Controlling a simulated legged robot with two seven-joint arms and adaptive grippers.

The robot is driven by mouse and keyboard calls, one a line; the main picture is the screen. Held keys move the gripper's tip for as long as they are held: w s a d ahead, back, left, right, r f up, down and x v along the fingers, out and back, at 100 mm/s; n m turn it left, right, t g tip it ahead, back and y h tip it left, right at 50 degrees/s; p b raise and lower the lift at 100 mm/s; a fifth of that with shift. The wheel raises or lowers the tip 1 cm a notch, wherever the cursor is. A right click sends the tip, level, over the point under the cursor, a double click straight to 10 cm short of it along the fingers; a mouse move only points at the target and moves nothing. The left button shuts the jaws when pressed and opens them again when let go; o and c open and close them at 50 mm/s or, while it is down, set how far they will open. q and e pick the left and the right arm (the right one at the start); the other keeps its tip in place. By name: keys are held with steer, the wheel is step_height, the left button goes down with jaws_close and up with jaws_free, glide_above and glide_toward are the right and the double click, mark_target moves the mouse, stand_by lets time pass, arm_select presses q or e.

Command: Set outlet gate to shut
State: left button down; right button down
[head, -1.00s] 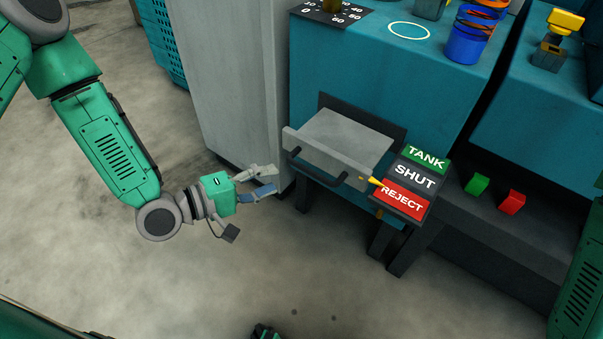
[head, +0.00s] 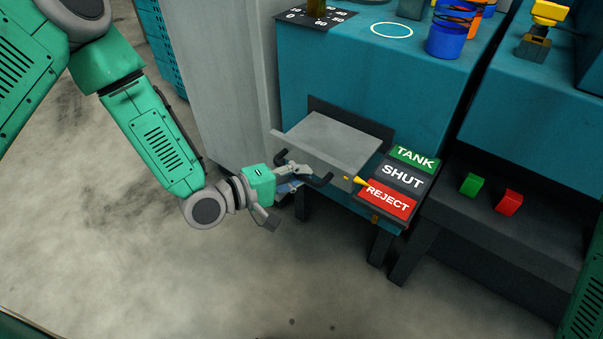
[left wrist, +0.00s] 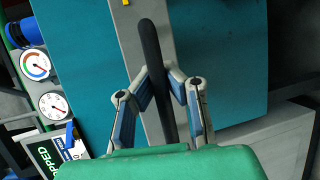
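The outlet gate (head: 325,138) is a grey box-like slide sticking out of the teal machine, with a dark bar handle on its front. Its yellow pointer (head: 361,181) is at the red REJECT field (head: 388,198). The black SHUT field (head: 402,177) and green TANK field (head: 414,158) lie above. My left gripper (head: 301,178) is at the handle's left part. In the left wrist view the dark handle (left wrist: 152,42) runs between its two fingers, which look closed against it from both sides; exact contact is hard to see. My right gripper is out of view.
Green (head: 473,184) and red (head: 509,203) buttons sit on a dark ledge at the right. A pale cabinet (head: 225,85) stands left of the machine, close behind my left gripper. The floor in front is clear. Gauges (left wrist: 36,66) show in the left wrist view.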

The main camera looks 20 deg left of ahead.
arm_select(q)
steer(key=shift+s+d, duration=0.1)
steer(key=shift+d, duration=0.1)
steer(key=shift+a+f, duration=0.1)
steer(key=shift+a, duration=0.55)
steer(key=shift+w+a, duration=0.15)
steer(key=shift+w, duration=0.3)
steer(key=c, duration=2.1)
jaws_free()
steer(key=shift+w, duration=0.4)
steer(key=o, duration=0.5)
steer(key=shift+s, duration=0.1)
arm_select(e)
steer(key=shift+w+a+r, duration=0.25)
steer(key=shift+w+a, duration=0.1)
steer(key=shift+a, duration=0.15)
arm_select(q)
steer(key=shift+d, duration=0.2)
steer(key=shift+s, duration=0.1)
